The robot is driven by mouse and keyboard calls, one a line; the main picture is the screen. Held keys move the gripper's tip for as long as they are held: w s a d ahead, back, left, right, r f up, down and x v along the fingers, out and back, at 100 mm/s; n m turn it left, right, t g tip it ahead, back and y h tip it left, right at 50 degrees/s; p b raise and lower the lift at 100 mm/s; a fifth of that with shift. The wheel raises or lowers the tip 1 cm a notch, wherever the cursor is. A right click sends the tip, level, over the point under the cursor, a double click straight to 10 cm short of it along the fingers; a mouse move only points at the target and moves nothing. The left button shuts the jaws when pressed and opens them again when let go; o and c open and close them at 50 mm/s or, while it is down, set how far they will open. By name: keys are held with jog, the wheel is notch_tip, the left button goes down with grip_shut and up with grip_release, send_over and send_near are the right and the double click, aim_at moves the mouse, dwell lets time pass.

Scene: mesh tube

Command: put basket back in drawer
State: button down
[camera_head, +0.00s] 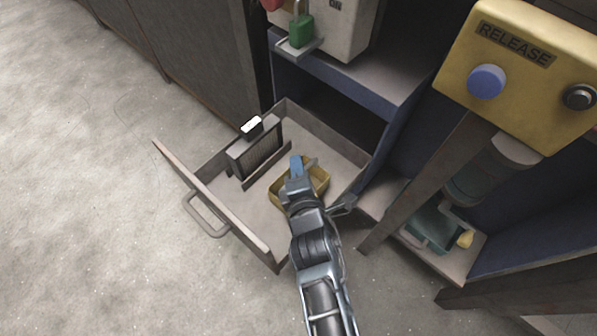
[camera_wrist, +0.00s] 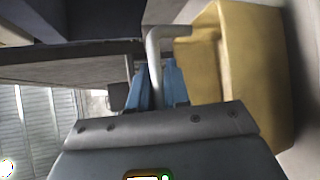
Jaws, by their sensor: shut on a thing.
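The yellow basket (camera_head: 314,188) is inside the open drawer (camera_head: 273,222), in the drawer's right part. In the head view my gripper (camera_head: 296,166) reaches down over the basket and hides part of it. In the wrist view the basket (camera_wrist: 238,75) fills the right side, and its grey bent handle (camera_wrist: 154,62) runs between my blue fingertips (camera_wrist: 158,85). My gripper is shut on the handle. I cannot tell whether the basket rests on the drawer floor or hangs just above it.
A dark ribbed block (camera_head: 256,152) with a white top stands in the drawer's left part. A yellow RELEASE box (camera_head: 525,62) with a blue button is on a post at the right. Open floor lies left.

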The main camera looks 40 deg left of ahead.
jog(key=shift+f, duration=0.15)
jog(key=c, duration=1.1)
grip_release()
